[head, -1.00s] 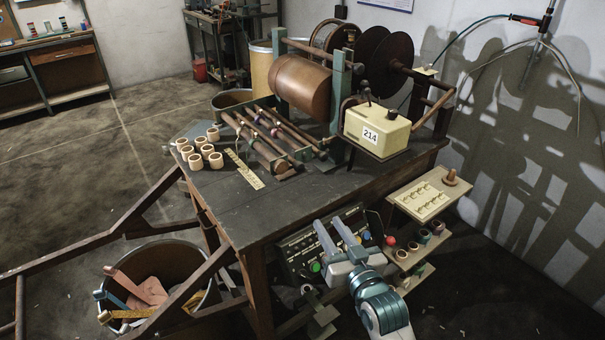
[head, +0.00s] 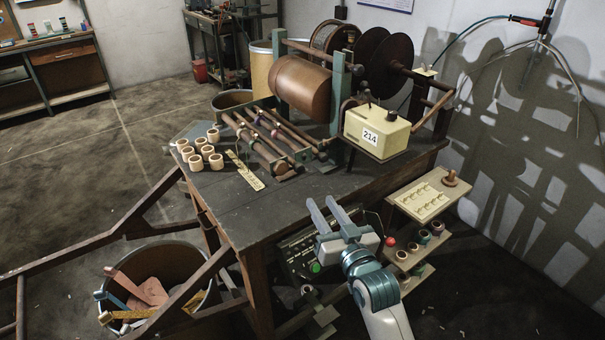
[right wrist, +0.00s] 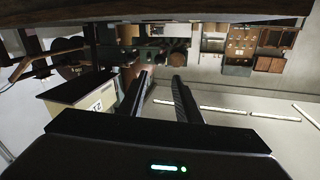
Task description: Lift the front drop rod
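Several brown rods (head: 268,136) lie side by side in a low rack on the dark workbench (head: 225,207), in front of the copper-brown drum (head: 300,87). I cannot tell for certain which one is the front drop rod. My right gripper (head: 321,201) is at the bench's front edge, to the lower right of the rods and apart from them. Its two fingers are parallel with a gap between them, and nothing is held. The fingers also show in the right wrist view (right wrist: 158,80), with empty space between them. My left gripper is not in view.
Several pale rings (head: 205,151) and a yellow strip (head: 246,171) lie left of the rods. A cream box marked 214 (head: 377,132) stands right of them. A control panel (head: 300,253) and small shelves (head: 424,195) are by the bench front. The front bench top is clear.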

